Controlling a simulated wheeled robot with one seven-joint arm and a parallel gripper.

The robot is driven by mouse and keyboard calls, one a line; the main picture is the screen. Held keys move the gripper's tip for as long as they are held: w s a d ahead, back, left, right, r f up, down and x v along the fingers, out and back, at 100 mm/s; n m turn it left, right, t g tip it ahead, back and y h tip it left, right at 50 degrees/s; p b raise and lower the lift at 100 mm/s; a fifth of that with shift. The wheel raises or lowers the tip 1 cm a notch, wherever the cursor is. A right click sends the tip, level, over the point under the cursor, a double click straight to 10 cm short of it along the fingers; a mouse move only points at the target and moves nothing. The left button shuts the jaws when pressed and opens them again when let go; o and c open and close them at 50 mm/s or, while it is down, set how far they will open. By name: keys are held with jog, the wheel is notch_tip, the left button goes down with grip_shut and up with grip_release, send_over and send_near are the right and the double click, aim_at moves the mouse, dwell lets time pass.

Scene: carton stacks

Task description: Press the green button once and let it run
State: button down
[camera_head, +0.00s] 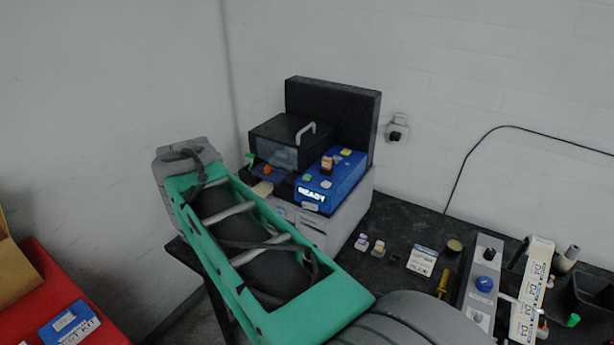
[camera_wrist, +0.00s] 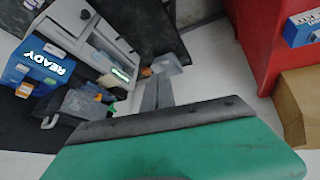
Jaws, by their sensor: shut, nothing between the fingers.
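A blue panel (camera_head: 331,184) with a lit "READY" sign sits on top of a white and black machine (camera_head: 328,228). Several small coloured parts are on the panel, including a yellow-green one (camera_head: 346,152) and an orange one (camera_head: 327,164). The panel also shows at the left of the wrist view (camera_wrist: 40,62), tilted. A small green part (camera_head: 250,158) is beside the dark hood; I cannot tell which green part is the button. My gripper (camera_wrist: 158,82) is shut and empty, apart from the panel and to its right in the wrist view. The head view does not show the fingertips clearly.
A dark hood with a pale handle (camera_head: 307,130) stands left of the panel. A red surface with a blue box (camera_head: 68,328) is at lower left.

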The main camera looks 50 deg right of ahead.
jog(key=d+r+m+g+h, duration=0.1)
jog(key=d+r+h, duration=0.1)
jog(key=d, duration=0.7)
jog(key=d+r+m+h, duration=0.1)
jog(key=d+r, duration=0.2)
jog(key=d, duration=0.7)
notch_tip(320, 180, up, 2)
jog(key=m+g+h, duration=0.1)
jog(key=g+h, duration=0.1)
send_over(306, 179)
jog(key=shift+r, duration=0.15)
notch_tip(306, 179, down, 9)
jog(key=b, duration=0.6)
jog(key=shift+r+b, duration=0.1)
jog(key=shift+b, duration=0.2)
jog(key=shift+f+b, duration=0.3)
jog(key=shift+f, duration=0.1)
